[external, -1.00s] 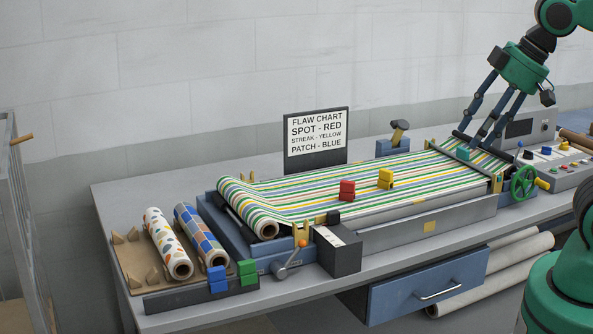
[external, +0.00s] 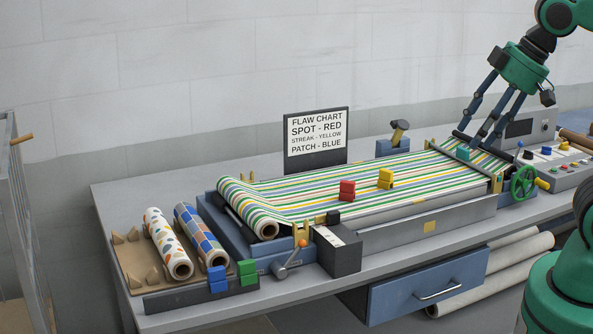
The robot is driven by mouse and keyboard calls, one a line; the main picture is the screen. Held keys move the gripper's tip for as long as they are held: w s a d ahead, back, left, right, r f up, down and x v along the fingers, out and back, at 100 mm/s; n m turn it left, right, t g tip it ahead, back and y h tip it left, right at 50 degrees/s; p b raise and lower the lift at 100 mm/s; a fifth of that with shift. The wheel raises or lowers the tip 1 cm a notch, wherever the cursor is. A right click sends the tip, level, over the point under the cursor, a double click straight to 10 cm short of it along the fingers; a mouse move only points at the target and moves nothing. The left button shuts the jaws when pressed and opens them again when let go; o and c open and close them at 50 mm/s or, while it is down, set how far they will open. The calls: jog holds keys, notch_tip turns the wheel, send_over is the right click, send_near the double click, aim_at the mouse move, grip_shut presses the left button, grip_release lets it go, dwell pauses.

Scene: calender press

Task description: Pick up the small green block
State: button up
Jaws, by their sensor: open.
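A small teal-green block (external: 463,153) sits on the far right part of the striped cloth (external: 330,196), just below my gripper. My gripper (external: 478,141) is open and points down at the right end of the press, with its blue fingers spread. The fingertips are close to the block, slightly above and to its right in the picture. I cannot tell whether they touch it. Another green piece, a stacked pair of blocks (external: 247,272), stands in the dark rack at the front left.
Red blocks (external: 347,190) and yellow blocks (external: 386,178) stand on the cloth. Blue blocks (external: 217,279) are in the front rack. A green handwheel (external: 523,182), a control panel (external: 560,165) and a hammer-like tool (external: 398,131) are near my gripper. A flaw chart (external: 316,138) stands behind.

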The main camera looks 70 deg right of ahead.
jog(key=shift+w+r, duration=0.1)
jog(key=w+a+r+n+g+p, duration=0.1)
jog(key=w+a+n, duration=0.1)
jog(key=w, duration=1)
jog(key=w+a+r+n+g+p, duration=0.1)
jog(key=w+n+g+p, duration=0.1)
jog(key=w, duration=1.1)
jog(key=w+a+f+n+g+p, duration=0.1)
jog(key=w+a+f+n, duration=0.1)
jog(key=w+f, duration=0.8)
jog(key=w+a+f+n+g+p, duration=0.1)
jog(key=w+a+f+n, duration=0.2)
jog(key=w+f, duration=0.7)
jog(key=shift+w+a+g+p, duration=0.3)
jog(key=shift+w+a+p, duration=0.15)
jog(key=shift+w, duration=0.65)
jog(key=shift+f+b, duration=0.3)
jog(key=shift+f, duration=3.95)
